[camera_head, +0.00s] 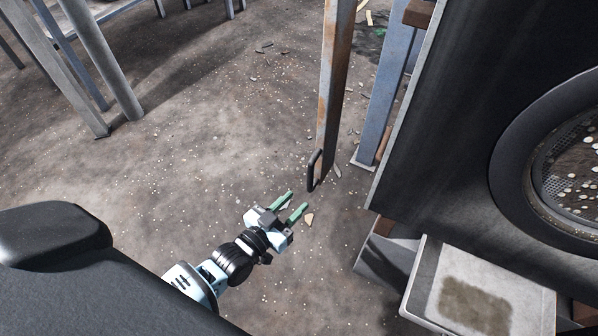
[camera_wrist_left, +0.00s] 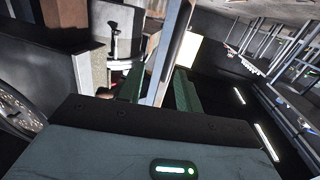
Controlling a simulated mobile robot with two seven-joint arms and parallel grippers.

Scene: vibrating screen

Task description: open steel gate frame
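The steel gate frame (camera_head: 335,85) is a narrow, rust-streaked upright panel seen nearly edge-on at top centre of the head view. A dark handle (camera_head: 313,170) sits at its lower visible end. My left gripper (camera_head: 294,203) is open and empty, with green fingers apart, just below and left of the handle and not touching it as far as I can tell. In the left wrist view, my left gripper (camera_wrist_left: 160,88) also shows open, with a pale upright edge, probably the gate frame (camera_wrist_left: 168,55), seen between its fingers. My right gripper is not in view.
A dark machine panel with a round mesh window (camera_head: 568,170) fills the right side. A blue-grey post (camera_head: 385,85) stands behind the gate. Metal legs (camera_head: 105,60) stand at upper left. The debris-strewn floor (camera_head: 200,130) between is open.

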